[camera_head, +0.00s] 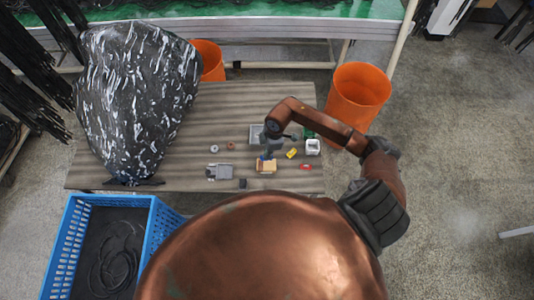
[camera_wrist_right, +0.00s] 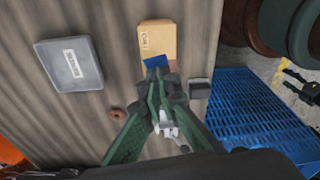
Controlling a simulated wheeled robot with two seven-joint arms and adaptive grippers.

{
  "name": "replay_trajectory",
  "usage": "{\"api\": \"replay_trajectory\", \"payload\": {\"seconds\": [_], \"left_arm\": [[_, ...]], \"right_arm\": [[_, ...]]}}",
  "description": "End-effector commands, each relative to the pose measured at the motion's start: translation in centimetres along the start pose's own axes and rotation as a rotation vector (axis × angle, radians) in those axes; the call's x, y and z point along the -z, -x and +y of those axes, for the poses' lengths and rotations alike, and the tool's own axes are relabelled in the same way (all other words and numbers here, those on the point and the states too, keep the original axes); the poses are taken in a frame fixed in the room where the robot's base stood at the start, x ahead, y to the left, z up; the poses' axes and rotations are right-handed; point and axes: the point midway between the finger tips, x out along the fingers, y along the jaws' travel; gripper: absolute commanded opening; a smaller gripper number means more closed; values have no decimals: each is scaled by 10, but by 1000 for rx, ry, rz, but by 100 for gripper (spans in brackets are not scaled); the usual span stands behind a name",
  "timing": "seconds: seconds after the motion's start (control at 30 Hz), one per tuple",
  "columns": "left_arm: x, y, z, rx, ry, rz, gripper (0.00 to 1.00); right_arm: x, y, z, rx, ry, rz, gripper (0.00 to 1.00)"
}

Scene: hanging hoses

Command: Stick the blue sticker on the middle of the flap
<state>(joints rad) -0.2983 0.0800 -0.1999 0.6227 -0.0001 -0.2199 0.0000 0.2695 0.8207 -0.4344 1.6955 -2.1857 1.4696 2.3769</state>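A small cardboard box (camera_head: 266,168) stands on the striped table, near its front edge. It shows in the right wrist view (camera_wrist_right: 158,38) with printing on its top. The blue sticker (camera_wrist_right: 156,62) is at the box's near edge in the wrist view, right at my right fingertips. My right gripper (camera_wrist_right: 160,74) has its fingers together on the sticker; in the head view it reaches down over the box (camera_head: 268,150). I cannot tell whether the sticker touches the box. The flap is partly hidden by the fingers.
Around the box are a grey case (camera_head: 219,172), a small dark block (camera_head: 243,184), a yellow item (camera_head: 292,153), a red item (camera_head: 305,167) and a white container (camera_head: 312,147). A large black bag (camera_head: 135,95) covers the table's left. A blue crate (camera_head: 155,225) stands in front.

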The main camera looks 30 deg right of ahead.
Motion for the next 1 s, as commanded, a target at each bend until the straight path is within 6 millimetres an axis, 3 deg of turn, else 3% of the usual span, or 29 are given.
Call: {"api": "replay_trajectory", "payload": {"seconds": [0.57, 1.0], "left_arm": [[-11, -44, 2, -1, 0, -11, 53], [-13, -50, 2, -1, 0, -13, 53]], "right_arm": [[-7, -45, 0, 1, 1, -1, 0], [-9, -63, 0, 0, 2, 0, 0]]}}
